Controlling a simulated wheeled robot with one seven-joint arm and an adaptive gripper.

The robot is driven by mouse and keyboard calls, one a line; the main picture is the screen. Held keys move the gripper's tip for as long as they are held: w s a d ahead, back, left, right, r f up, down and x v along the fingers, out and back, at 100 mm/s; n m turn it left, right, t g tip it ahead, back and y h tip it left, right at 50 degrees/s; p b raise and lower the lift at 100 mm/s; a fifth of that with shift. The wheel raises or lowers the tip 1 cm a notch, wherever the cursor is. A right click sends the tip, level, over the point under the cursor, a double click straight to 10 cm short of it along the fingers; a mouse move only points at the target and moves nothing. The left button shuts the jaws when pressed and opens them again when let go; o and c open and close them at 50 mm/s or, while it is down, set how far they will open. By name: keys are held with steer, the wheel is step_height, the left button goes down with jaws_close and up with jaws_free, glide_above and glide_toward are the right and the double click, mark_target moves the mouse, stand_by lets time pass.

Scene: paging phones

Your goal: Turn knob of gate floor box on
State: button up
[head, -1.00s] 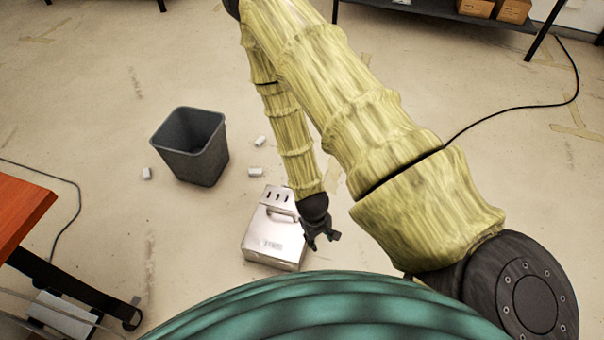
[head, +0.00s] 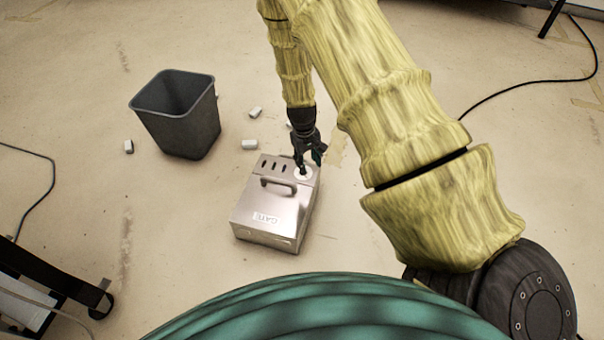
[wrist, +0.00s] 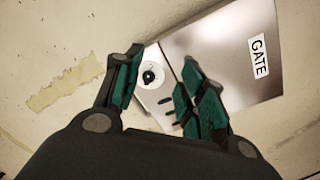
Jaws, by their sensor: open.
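The gate floor box (head: 270,213) is a metal box on the floor with a GATE label (head: 266,218), a handle (head: 279,183) and several dark slots. It also shows in the wrist view (wrist: 222,62). Its knob (wrist: 149,76) is a small dark piece on a white round plate near one corner of the top. In the head view my gripper (head: 308,163) is over that corner and partly covers the knob. In the wrist view my gripper (wrist: 156,80) is open, and the knob shows between its two fingers. I cannot tell whether the fingers touch it.
A dark grey bin (head: 178,115) stands on the floor left of the box. Several small white blocks (head: 249,145) lie around it. A black cable (head: 540,82) runs across the floor at the right.

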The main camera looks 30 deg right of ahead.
steer(key=w+d+f+y+b, duration=0.1)
steer(key=w+d+f+b, duration=0.1)
steer(key=w+b, duration=0.55)
steer(key=shift+t, duration=0.3)
steer(key=f+b, duration=0.1)
steer(key=f, duration=0.2)
steer(key=f+b, duration=0.2)
steer(key=f, duration=0.1)
steer(key=f+b, duration=0.2)
steer(key=f, duration=0.2)
steer(key=shift+d+f, duration=0.1)
steer(key=shift+d, duration=0.15)
steer(key=shift+c, duration=0.2)
steer(key=c, duration=0.8)
